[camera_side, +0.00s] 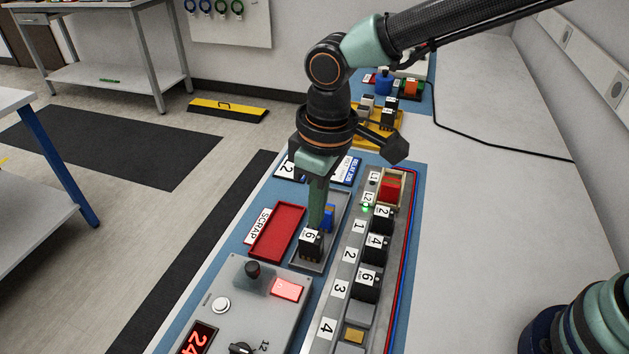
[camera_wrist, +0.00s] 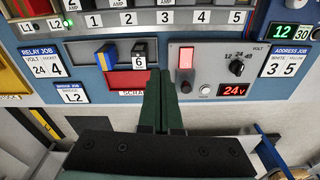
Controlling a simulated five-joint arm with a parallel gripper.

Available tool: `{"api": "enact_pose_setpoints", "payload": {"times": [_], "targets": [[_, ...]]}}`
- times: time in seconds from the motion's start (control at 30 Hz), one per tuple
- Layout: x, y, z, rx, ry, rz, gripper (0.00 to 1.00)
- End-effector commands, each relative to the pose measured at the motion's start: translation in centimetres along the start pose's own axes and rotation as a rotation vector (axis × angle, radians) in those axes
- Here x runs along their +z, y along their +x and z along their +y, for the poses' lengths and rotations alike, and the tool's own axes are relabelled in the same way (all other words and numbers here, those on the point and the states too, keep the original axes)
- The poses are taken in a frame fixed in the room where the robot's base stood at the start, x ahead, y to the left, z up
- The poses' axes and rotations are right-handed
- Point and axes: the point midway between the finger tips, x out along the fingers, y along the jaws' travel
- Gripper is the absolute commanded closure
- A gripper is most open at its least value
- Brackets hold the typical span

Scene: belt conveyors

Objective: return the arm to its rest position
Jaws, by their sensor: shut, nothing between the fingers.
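My gripper (camera_side: 317,222) points down over the front part of the work board in the side view. Its two green fingers are together with nothing between them, and they also show in the wrist view (camera_wrist: 163,80). A black block marked 6 (camera_side: 311,243) stands in a grey tray close to the fingertips. It also shows in the wrist view (camera_wrist: 145,53), just beyond the fingers. A blue block (camera_side: 329,216) is in the same tray, and it appears left of the black block in the wrist view (camera_wrist: 106,56). I cannot tell whether the fingertips touch anything.
A red scrap tray (camera_side: 277,231) lies left of the grey tray. A control panel (camera_side: 262,310) with a knob, a lit red button and a display is in front. A socket rail (camera_side: 337,290) with black blocks and a red block (camera_side: 391,187) runs along the right. Bare tabletop (camera_side: 480,220) lies farther right.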

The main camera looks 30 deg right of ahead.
Motion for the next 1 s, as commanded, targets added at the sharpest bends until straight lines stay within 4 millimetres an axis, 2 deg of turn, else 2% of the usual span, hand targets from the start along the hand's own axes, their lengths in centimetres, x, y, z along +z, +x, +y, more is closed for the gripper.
{"api": "enact_pose_setpoints", "payload": {"times": [0.03, 0.2, 0.3, 0.5, 0.7, 0.8, 1.0], "targets": [[0.7, -1.7, 2.1, 0.004, 0.047, 0.032, 1.00], [4.0, -5.7, 7.9, 0.024, 0.187, 0.119, 1.00], [6.5, -7.5, 10.7, 0.042, 0.268, 0.169, 1.00], [12.2, -10.2, 15.1, 0.090, 0.426, 0.268, 1.00], [17.4, -11.2, 17.7, 0.149, 0.563, 0.353, 1.00], [19.1, -11.3, 18.4, 0.171, 0.607, 0.379, 1.00], [20.5, -11.2, 18.8, 0.190, 0.643, 0.400, 1.00]]}}
